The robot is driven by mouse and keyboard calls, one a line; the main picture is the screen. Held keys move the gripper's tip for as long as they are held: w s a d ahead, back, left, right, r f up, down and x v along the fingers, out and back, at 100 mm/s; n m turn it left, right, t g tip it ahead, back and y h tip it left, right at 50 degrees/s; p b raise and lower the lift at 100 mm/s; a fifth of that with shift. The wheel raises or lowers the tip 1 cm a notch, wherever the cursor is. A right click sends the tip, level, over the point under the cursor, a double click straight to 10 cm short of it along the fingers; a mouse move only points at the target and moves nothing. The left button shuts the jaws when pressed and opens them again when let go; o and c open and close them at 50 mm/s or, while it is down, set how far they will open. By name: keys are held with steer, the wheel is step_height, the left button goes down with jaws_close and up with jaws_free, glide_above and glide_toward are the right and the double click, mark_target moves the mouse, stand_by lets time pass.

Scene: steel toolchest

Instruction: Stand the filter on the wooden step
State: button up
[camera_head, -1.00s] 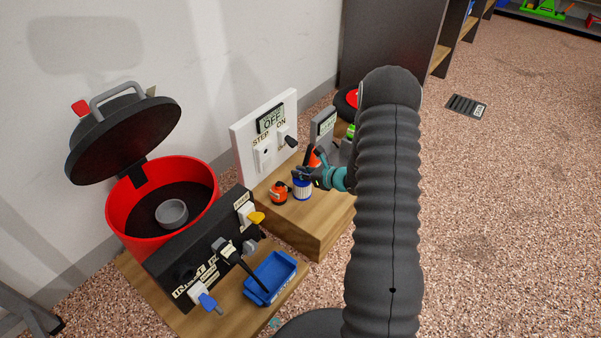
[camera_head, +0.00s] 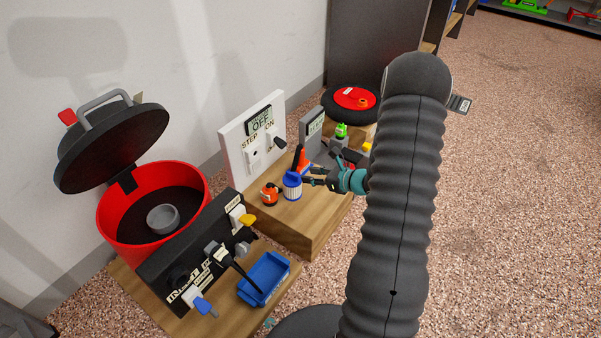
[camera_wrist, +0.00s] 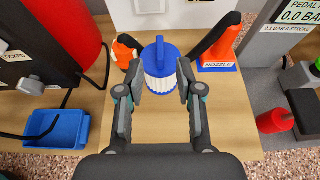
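The filter (camera_head: 292,187), a white pleated cylinder with a blue cap and blue base, stands upright on the wooden step (camera_head: 312,229) in the head view. It also shows in the wrist view (camera_wrist: 160,72), upright just beyond my fingertips. My gripper (camera_head: 309,176) is to the right of the filter in the head view. In the wrist view my gripper (camera_wrist: 160,84) is open, with one finger on each side of the filter's near side and no clear contact. The fingers hold nothing.
An orange object (camera_head: 270,194) stands left of the filter, and an orange nozzle cone (camera_wrist: 218,52) stands to its right on the step. The white switch panel (camera_head: 236,142) rises behind. A blue tray (camera_head: 265,279) and red bucket (camera_head: 112,218) are at left.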

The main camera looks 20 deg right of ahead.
steer(key=s+a+r+n+g+y, duration=0.1)
steer(key=s+a+r+n+g, duration=0.3)
steer(key=s+a+r+n, duration=0.4)
steer(key=s+a+r+n+g, duration=0.45)
steer(key=a+r+n, duration=0.35)
steer(key=r, duration=0.3)
steer(key=s+r+n+t+h, duration=0.1)
steer(key=s+r+n+h, duration=0.3)
steer(key=s, duration=0.5)
steer(key=s+d+r+n+t+h, duration=0.1)
steer(key=s+r+n+h, duration=0.3)
steer(key=s+n, duration=0.5)
steer(key=shift+r+t, duration=0.45)
steer(key=shift+r, duration=0.7)
step_height(320, 180, up, 8)
steer(key=p, duration=0.7)
steer(key=shift+f+p, duration=0.2)
steer(key=shift+p, duration=0.2)
